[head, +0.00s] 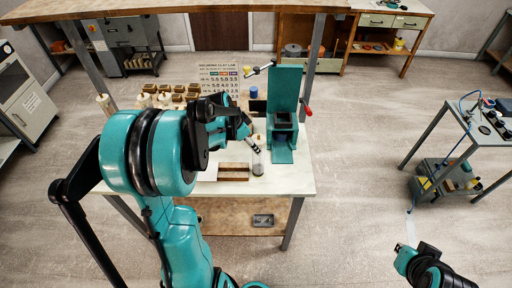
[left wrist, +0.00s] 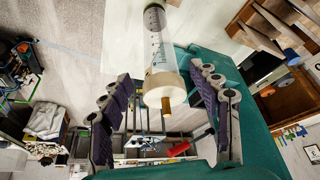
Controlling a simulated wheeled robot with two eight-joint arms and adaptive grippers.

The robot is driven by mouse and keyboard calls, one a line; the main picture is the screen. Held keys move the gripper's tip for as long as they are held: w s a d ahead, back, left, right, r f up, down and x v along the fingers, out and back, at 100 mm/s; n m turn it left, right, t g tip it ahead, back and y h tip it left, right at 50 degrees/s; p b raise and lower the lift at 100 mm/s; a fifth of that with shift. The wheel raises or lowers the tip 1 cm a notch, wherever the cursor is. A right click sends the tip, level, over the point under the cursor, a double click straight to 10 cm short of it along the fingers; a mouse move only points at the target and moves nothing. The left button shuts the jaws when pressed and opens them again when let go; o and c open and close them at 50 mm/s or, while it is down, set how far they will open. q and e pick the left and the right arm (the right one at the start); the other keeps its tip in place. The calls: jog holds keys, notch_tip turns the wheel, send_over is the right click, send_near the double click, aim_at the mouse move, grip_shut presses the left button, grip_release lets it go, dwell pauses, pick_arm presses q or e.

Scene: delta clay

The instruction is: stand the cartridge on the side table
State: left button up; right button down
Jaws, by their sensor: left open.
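The cartridge (head: 258,166) is a clear tube with a dark lower end in the head view, upright on the white bench top. In the left wrist view, the clear cartridge (left wrist: 160,62) has printed marks and a cream round end, and lies between the spread fingers. My left gripper (left wrist: 165,105) is open; no finger visibly closes on the cartridge. In the head view, my left gripper (head: 250,146) is at the cartridge's upper end, partly hidden by my arm. A small table (head: 458,105) at the right looks like the side table.
A teal press (head: 284,110) with a red-tipped handle stands just behind the cartridge. A brown-striped block (head: 233,171) lies beside it on the left. Small brown boxes (head: 178,97) stand farther back. Dark items and a blue hose occupy the right table's top. Open floor separates the tables.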

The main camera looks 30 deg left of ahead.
pick_arm(q)
jog(key=s+d+r+n+t+y, duration=0.1)
jog(key=s+d+r+n, duration=0.1)
jog(key=s+d+r, duration=0.2)
jog(key=s+d+r+n+t+y, duration=0.1)
jog(key=s+d+r+n, duration=0.2)
jog(key=s+d, duration=0.8)
notch_tip(320, 180, up, 2)
jog(key=shift+s+d+t, duration=0.2)
jog(key=shift+d+t, duration=0.2)
jog(key=shift+d, duration=0.85)
jog(key=shift+f, duration=0.15)
notch_tip(320, 180, down, 17)
jog(key=b, duration=1.6)
jog(key=shift+b, duration=0.3)
